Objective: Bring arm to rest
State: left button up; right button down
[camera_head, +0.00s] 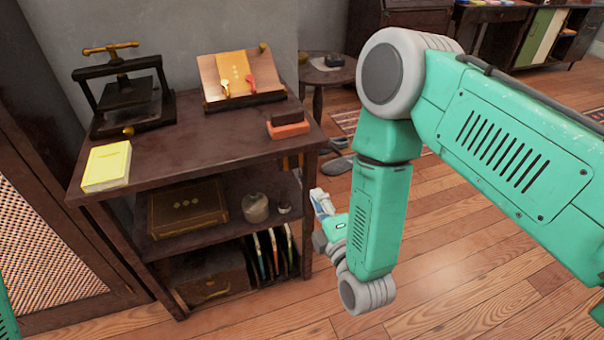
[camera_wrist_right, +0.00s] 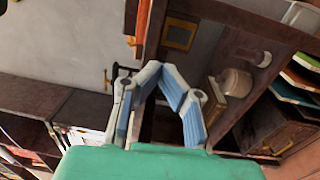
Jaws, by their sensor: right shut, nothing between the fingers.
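My right arm, green with grey joints, comes in from the right in the head view and bends down at the elbow. My right gripper (camera_head: 319,199) is small and partly hidden there. It is at the right side of the dark wooden shelf unit (camera_head: 220,155), about level with its middle shelf; I cannot tell if they touch. In the wrist view the right gripper (camera_wrist_right: 159,72) has its blue-padded fingers meeting at the tips, with nothing between them. A green sliver of my left arm shows at the lower left; its gripper is out of view.
On the shelf unit are a black press (camera_head: 121,95), a yellow book (camera_head: 107,166), a book stand (camera_head: 240,80) and a red-brown block (camera_head: 288,129). Lower shelves hold a brown book (camera_head: 188,207) and a pot (camera_head: 255,207). A round side table (camera_head: 328,75) stands behind. Open wooden floor (camera_head: 480,270) lies right.

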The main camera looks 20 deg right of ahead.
jog(key=s+d+f+m+g+p, duration=0.3)
jog(key=s+d+f+m+g, duration=0.1)
jog(key=s+f+m+g, duration=0.6)
jog(key=s+d+m+g, duration=0.2)
jog(key=s+m+g, duration=0.2)
jog(key=s, duration=0.5)
jog(key=s+d+f+m+g+p, duration=0.1)
jog(key=s+d+m+g, duration=0.2)
jog(key=s, duration=0.6)
jog(key=shift+s+d+f+m+g+h, duration=0.3)
jog(key=shift+m+g, duration=0.1)
jog(key=shift+g, duration=0.1)
jog(key=shift+a, duration=0.1)
jog(key=shift+w, duration=0.15)
